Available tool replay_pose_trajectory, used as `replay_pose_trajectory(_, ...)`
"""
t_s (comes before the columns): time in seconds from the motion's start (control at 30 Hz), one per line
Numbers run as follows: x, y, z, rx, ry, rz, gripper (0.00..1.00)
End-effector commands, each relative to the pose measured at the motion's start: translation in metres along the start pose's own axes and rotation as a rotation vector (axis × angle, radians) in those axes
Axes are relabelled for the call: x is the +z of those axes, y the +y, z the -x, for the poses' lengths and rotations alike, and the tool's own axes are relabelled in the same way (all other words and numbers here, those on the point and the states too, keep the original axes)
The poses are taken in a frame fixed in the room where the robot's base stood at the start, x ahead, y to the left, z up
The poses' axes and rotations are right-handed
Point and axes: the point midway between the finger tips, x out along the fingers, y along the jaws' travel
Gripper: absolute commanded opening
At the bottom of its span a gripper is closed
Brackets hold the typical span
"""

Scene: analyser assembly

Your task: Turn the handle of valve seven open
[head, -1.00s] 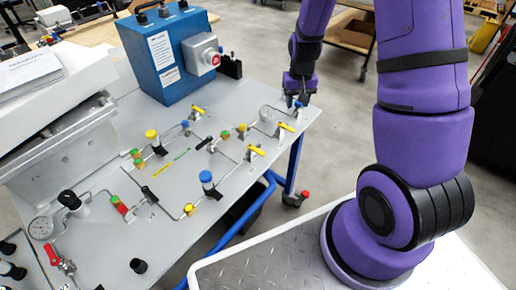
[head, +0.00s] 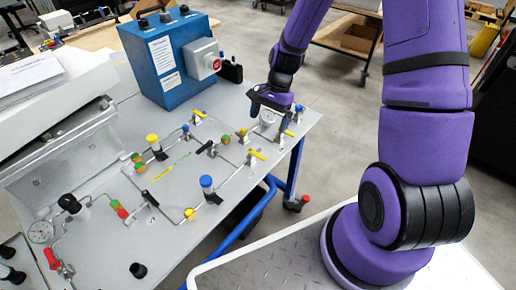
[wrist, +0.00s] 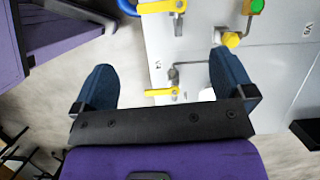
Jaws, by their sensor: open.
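My gripper (head: 270,104) is open and empty above the far right corner of the valve panel (head: 235,205). Its two blue fingers stand wide apart in the wrist view (wrist: 162,82). A yellow valve handle (wrist: 161,92) lies lower down between the fingers, apart from both. In the head view this yellow handle (head: 289,133) shows just right of and below the gripper. A small printed label is beside it, too blurred to read surely, so I cannot confirm which handle is valve seven. Another yellow handle (wrist: 157,7) lies at the top of the wrist view.
A yellow knob (wrist: 231,40) is near the right finger in the wrist view. A blue box (head: 175,60) stands at the back. Floor is open beyond the panel's right edge.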

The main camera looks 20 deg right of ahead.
Motion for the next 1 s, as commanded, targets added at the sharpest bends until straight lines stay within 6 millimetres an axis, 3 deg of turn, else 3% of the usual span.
replay_pose_trajectory(0.27,0.010,-0.004,-0.012,-0.001,-0.037,-0.072,1.00)
replay_pose_trajectory(0.7,0.012,-0.004,-0.081,-0.001,-0.036,-0.068,1.00)
replay_pose_trajectory(1.0,0.012,-0.005,-0.106,-0.004,-0.033,-0.068,1.00)
